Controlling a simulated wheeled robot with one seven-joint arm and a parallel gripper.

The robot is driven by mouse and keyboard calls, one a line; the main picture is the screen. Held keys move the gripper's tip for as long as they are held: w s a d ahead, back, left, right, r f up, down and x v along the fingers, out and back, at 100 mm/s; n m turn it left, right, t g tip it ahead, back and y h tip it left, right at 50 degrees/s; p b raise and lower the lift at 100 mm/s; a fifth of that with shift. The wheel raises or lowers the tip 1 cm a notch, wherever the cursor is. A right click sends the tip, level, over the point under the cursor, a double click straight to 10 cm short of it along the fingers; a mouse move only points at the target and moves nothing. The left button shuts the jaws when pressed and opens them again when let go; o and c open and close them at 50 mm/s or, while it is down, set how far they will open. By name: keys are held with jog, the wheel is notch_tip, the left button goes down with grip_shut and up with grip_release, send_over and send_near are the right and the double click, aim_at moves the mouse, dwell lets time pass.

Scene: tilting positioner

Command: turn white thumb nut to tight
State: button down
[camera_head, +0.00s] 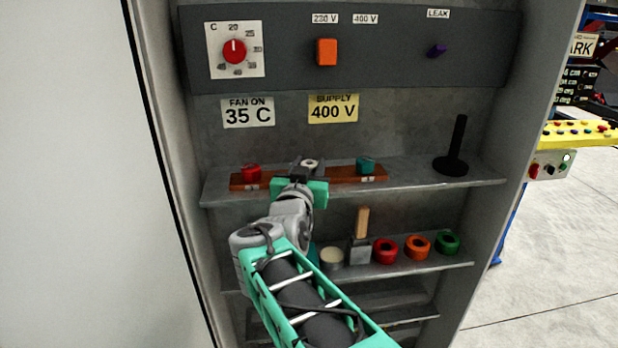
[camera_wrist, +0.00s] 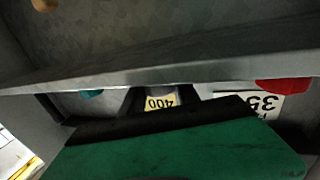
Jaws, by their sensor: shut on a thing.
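The white thumb nut (camera_head: 311,162) shows as a small pale ring on a brown strip (camera_head: 343,174) on the upper shelf, between a red nut (camera_head: 251,173) and a teal nut (camera_head: 366,165). My gripper (camera_head: 308,167) reaches it from the front, with its dark fingers on either side, shut on it. The middle of the strip is hidden behind my gripper. The nut's markings are too small to read.
A black post on a round base (camera_head: 452,152) stands at the right of the upper shelf. The lower shelf holds a wood-handled block (camera_head: 361,246) and red (camera_head: 386,251), orange (camera_head: 418,245) and green (camera_head: 447,242) rings. The control panel (camera_head: 390,60) is above.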

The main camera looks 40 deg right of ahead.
jog(key=shift+m+g+h+b, duration=0.3)
jog(key=shift+g+b, duration=0.1)
jog(key=shift+b, duration=0.15)
jog(key=c, duration=0.9)
grip_release()
jog(key=shift+w, duration=0.1)
jog(key=b+v, duration=0.1)
jog(key=v, duration=0.5)
jog(key=shift+a+f+b, duration=0.1)
jog(key=shift+a+b, duration=0.25)
jog(key=shift+s+a, duration=0.35)
jog(key=shift+s, duration=0.15)
